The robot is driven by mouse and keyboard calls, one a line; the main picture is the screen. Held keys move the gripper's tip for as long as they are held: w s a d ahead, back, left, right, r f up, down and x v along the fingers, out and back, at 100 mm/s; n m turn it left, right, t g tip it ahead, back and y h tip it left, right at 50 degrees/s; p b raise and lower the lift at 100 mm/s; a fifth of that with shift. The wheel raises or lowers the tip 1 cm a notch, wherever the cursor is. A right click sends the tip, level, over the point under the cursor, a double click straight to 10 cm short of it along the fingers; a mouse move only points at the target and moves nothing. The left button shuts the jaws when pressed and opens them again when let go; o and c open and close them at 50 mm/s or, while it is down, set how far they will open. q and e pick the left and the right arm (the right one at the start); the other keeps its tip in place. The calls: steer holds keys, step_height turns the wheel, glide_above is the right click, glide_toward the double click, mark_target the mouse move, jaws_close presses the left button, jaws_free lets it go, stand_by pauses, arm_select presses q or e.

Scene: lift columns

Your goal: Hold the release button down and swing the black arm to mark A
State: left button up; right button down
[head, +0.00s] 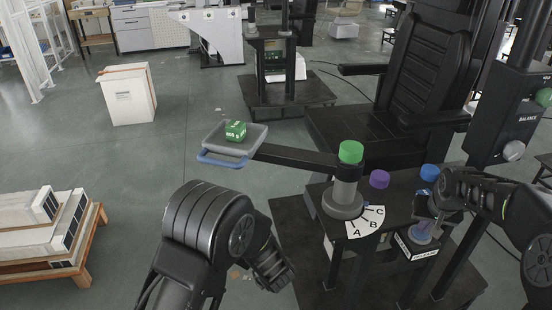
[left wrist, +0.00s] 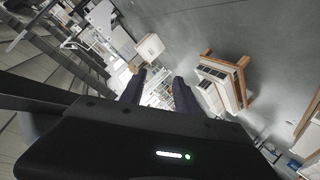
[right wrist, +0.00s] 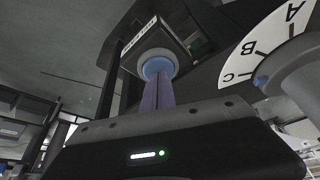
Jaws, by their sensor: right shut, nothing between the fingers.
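The black arm (head: 295,156) runs left from a grey post (head: 344,190) with a green top. Its outer end carries a grey tray (head: 252,135) with a blue handle (head: 222,160). The white dial (head: 362,224) at the post's foot reads A, B, C; a blue pointer (right wrist: 262,80) is by C. The release button (right wrist: 157,65) sits on a labelled box (head: 416,247). My right gripper (right wrist: 159,82) is shut, its tips at the button; I cannot tell how far it is pressed. My left gripper (left wrist: 157,75) is open and empty, in front of and below the tray.
A green box (head: 235,131) lies on the tray. Purple (head: 379,179) and blue (head: 428,172) knobs stand right of the post. A black seat (head: 425,80) is behind. A pallet with white blocks (head: 45,225) is at left. Floor between is clear.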

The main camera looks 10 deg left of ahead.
arm_select(q)
step_height(320, 180, up, 8)
steer(key=n+y, duration=0.3)
steer(key=n+g+y, duration=0.2)
steer(key=n+y, duration=0.1)
steer(key=n, duration=0.3)
glide_toward(222, 165)
steer(key=a+f, duration=0.4)
steer(key=d+r+n, duration=0.3)
steer(key=d+r, duration=0.1)
steer(key=shift+w+n+g, duration=0.1)
steer(key=shift+n+g, duration=0.2)
steer(key=shift+n, duration=0.1)
steer(key=shift+a, duration=0.1)
steer(key=x, duration=1.2)
steer(key=shift+r, duration=0.15)
steer(key=shift+c, duration=0.4)
jaws_close()
